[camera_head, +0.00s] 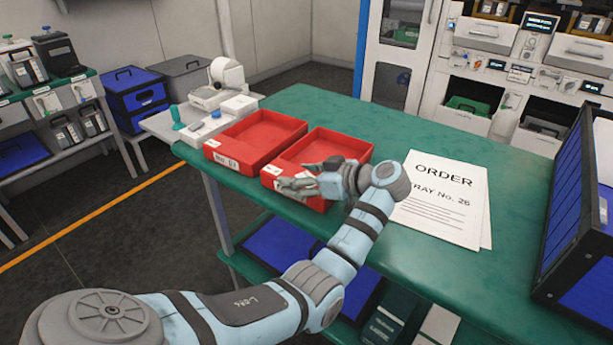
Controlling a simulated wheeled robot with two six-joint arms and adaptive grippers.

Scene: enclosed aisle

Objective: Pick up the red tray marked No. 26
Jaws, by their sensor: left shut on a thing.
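Two red trays stand side by side near the left end of the green table (411,137). The left tray (262,131) has a front label that seems to read No. 61. The right tray (338,143) has a white label at its front left corner, and the gripper hides most of its front, so I cannot read its number. My left gripper (300,183) is at the front wall of this right tray, shut on it. I cannot tell whether the tray is clear of the table. My right gripper is out of view.
Order sheets (440,205) reading "ORDER" and "No. 26" lie right of my gripper. A blue crate (577,215) stands at the table's right end. A white scale-like device (224,85) stands beyond the left tray. The table's back middle is clear.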

